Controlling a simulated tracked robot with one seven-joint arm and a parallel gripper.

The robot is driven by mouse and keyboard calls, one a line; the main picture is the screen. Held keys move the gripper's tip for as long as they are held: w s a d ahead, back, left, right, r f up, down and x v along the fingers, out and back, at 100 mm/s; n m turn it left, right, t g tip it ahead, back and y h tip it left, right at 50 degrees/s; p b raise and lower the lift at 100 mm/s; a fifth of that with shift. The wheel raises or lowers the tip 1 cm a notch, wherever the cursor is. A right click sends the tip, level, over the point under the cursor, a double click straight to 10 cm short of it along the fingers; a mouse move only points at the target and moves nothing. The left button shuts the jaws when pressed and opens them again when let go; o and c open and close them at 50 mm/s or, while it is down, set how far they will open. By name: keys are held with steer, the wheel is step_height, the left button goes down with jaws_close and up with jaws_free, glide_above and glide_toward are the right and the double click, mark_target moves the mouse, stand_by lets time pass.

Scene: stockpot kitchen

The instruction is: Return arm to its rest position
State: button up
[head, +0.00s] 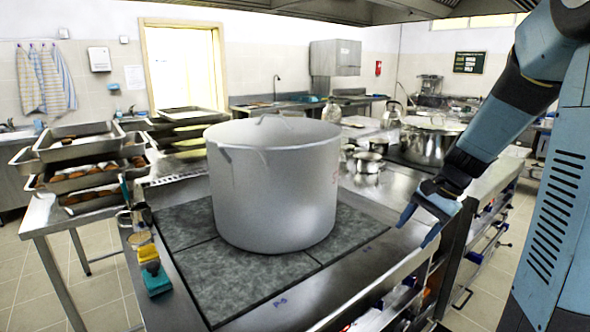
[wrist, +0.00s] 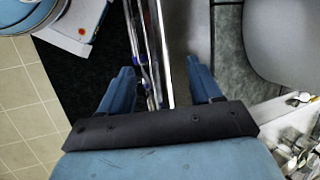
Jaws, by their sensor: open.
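My blue and black arm comes in from the upper right of the head view. My gripper (head: 420,226) points down near the front edge of the steel counter, to the right of the large stockpot. In the wrist view, the two blue fingers of my gripper (wrist: 156,80) stand well apart with nothing between them. The counter's edge and rail run below the gap. The big grey stockpot (head: 275,190) stands upright on the dark cooktop plates (head: 225,285), apart from my gripper. Part of it shows at the upper right of the wrist view (wrist: 285,45).
Stacked trays (head: 75,140) stand on a side table at the left. Sponges and small items (head: 150,262) line the cooktop's left edge. Small pots (head: 368,163) and a larger shiny pot (head: 430,147) stand behind my gripper. Tiled floor (head: 85,290) shows at the lower left.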

steer(key=s+a+r+n+t+h, duration=0.2)
steer(key=s+r+n, duration=0.2)
steer(key=s, duration=0.5)
steer(key=s+a+r+n+t+h, duration=0.2)
steer(key=s+a+r+n+t, duration=0.1)
steer(key=s+r+n, duration=0.2)
steer(key=shift+s+a+r+h, duration=0.15)
steer(key=shift+s+r+h, duration=0.25)
steer(key=shift+s+r, duration=1.2)
steer(key=shift+s+f, duration=0.25)
steer(key=shift+f, duration=0.05)
